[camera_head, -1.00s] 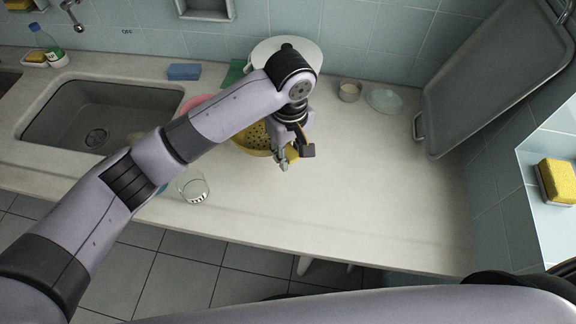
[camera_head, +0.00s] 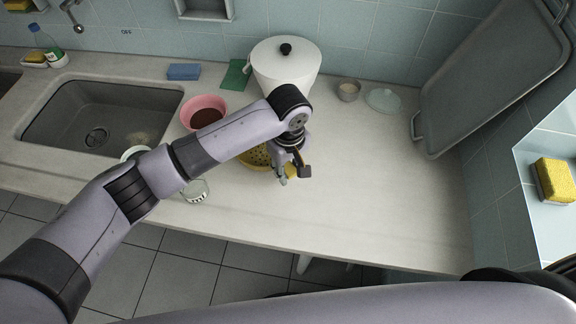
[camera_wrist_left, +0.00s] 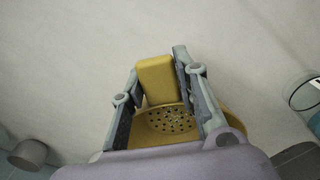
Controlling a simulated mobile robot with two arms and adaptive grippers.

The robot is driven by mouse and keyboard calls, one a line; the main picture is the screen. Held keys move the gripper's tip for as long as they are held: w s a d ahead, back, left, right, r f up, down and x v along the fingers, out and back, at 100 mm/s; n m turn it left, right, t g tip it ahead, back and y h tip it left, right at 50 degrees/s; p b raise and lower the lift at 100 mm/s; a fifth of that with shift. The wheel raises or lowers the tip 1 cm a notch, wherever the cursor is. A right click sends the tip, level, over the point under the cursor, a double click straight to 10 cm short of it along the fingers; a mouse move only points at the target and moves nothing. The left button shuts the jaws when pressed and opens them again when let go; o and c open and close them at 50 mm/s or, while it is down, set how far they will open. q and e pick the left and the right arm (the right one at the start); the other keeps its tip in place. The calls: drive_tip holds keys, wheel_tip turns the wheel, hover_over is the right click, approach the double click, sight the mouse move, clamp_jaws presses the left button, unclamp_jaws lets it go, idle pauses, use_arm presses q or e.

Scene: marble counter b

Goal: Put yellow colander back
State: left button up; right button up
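The yellow colander (camera_head: 253,158) is over the counter right of the pink bowl, partly hidden by my left arm in the head view. In the left wrist view its perforated bowl (camera_wrist_left: 168,122) lies below the fingers and its flat yellow handle (camera_wrist_left: 156,80) lies between them. My left gripper (camera_head: 294,176) has its fingers on both sides of the handle, close against it, and appears shut on it. Whether the colander touches the counter is unclear. My right gripper is not in view.
A white lidded pot (camera_head: 285,70) stands behind my left arm. A pink bowl (camera_head: 203,110) and a clear glass (camera_head: 196,191) are to the left. A small metal cup (camera_head: 348,91) and glass lid (camera_head: 384,101) are behind right. The right-hand counter (camera_head: 390,190) is clear.

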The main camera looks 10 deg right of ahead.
use_arm(q)
drive_tip(key=o, duration=0.4)
drive_tip(key=shift+r, duration=0.15)
wheel_tip(320, 180, up, 12)
drive_tip(key=shift+s+r+b, duration=0.1)
drive_tip(key=shift+b, duration=0.65)
